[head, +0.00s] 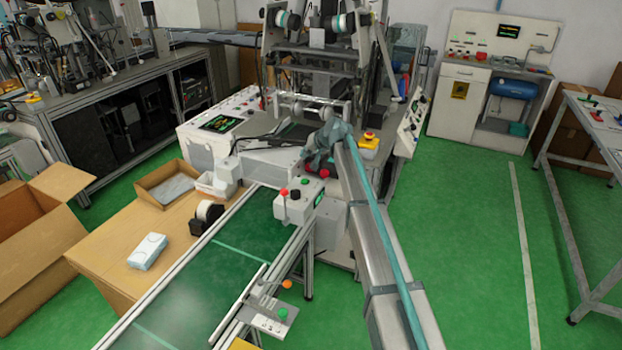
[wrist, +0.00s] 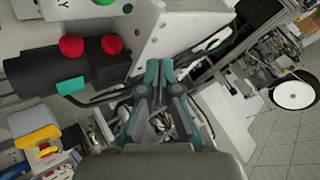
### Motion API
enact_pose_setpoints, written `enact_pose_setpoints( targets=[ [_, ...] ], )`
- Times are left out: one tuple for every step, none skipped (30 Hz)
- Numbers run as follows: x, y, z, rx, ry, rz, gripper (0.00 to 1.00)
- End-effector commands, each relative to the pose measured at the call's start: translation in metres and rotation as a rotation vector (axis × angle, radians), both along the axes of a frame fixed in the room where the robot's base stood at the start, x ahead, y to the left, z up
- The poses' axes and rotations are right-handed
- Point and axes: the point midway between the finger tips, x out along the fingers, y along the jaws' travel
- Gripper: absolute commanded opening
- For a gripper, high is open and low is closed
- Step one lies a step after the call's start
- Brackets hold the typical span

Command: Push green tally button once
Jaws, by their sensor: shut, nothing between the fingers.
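In the head view my gripper (head: 316,158) hangs just above and behind the box.
Another green button (head: 283,313) and an orange button (head: 287,284) are by the belt (head: 195,290). A yellow-based red button (head: 368,138) stands right of my gripper.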

Motion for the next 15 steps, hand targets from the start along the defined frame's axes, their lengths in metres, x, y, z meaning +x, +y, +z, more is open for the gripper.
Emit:
enact_pose_setpoints(
  targets=[
    [0.0000, 0.0001, -0.0002, 0.000, -0.001, 0.001, 0.00],
    [0.0000, 0.0000, -0.0004, 0.000, -0.001, 0.001, 0.00],
    [0.0001, -0.0002, -0.0006, 0.000, 0.000, 0.000, 0.00],
    [0.0001, -0.0003, -0.0006, 0.000, 0.000, 0.000, 0.00],
    [0.0001, -0.0004, -0.0007, 0.000, 0.001, -0.001, 0.00],
    [0.0000, -0.0005, -0.0006, 0.000, 0.001, -0.001, 0.00],
    [0.0001, -0.0005, -0.0007, 0.000, 0.001, -0.001, 0.00],
    [0.0001, -0.0006, -0.0009, 0.000, 0.001, -0.001, 0.00],
    [0.0001, -0.0006, -0.0013, 0.001, 0.001, -0.001, 0.00],
    [0.0001, -0.0006, -0.0017, 0.001, 0.001, -0.001, 0.00],
    [0.0001, -0.0007, -0.0023, 0.001, 0.001, -0.001, 0.00],
    [0.0000, -0.0007, -0.0035, 0.001, 0.001, -0.001, 0.00],
    [0.0000, -0.0008, -0.0048, 0.001, 0.002, -0.001, 0.00],
    [0.0000, -0.0009, -0.0061, 0.001, 0.002, -0.001, 0.00],
    [-0.0001, -0.0009, -0.0085, 0.001, 0.002, -0.001, 0.00]
  ],
)
